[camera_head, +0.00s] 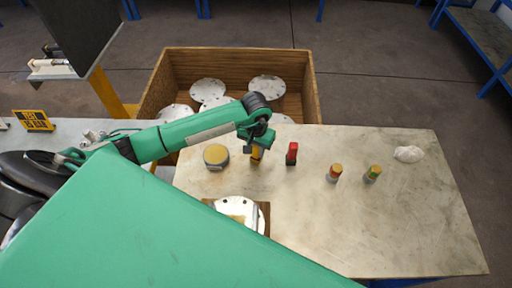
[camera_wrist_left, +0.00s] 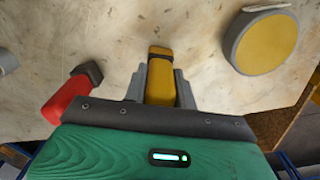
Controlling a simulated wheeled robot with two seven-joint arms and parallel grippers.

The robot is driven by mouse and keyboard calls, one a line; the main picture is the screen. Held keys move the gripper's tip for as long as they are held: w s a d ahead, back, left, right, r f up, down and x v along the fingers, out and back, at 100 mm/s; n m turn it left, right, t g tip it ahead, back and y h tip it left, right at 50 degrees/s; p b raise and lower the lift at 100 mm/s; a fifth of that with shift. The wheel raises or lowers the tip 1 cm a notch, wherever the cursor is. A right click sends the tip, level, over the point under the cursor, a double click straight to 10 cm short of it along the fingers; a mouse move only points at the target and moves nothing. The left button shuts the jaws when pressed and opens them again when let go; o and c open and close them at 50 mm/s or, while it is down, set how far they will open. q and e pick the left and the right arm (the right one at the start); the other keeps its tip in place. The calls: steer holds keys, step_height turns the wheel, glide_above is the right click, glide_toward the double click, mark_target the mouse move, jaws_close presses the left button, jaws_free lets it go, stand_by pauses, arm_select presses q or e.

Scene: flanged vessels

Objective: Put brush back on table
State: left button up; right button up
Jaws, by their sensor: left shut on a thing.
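My left gripper (camera_head: 257,147) is over the back edge area of the table (camera_head: 400,225), pointing down. It is shut on a yellow, dark-banded thing, which I take to be the brush (camera_wrist_left: 160,85); it sits between the two grey fingers in the left wrist view. In the head view the brush (camera_head: 256,157) shows just below the fingers. Its bristles are hidden, and I cannot tell whether it touches the table. My right gripper is not in view.
A round yellow-topped tin (camera_head: 216,156) stands left of the gripper. A red-and-black item (camera_head: 292,153) stands close on the right. Two small capped containers (camera_head: 334,173) (camera_head: 373,173), a white cloth (camera_head: 407,153) and a flanged vessel (camera_head: 238,212) are on the table. A wooden crate (camera_head: 312,85) holds metal discs behind.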

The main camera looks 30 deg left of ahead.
arm_select(q)
steer(key=shift+f, duration=0.15)
steer(key=o, duration=1)
steer(key=shift+r, duration=0.3)
step_height(320, 180, up, 11)
steer(key=b, duration=0.4)
steer(key=shift+f, duration=0.1)
steer(key=shift+r, duration=0.5)
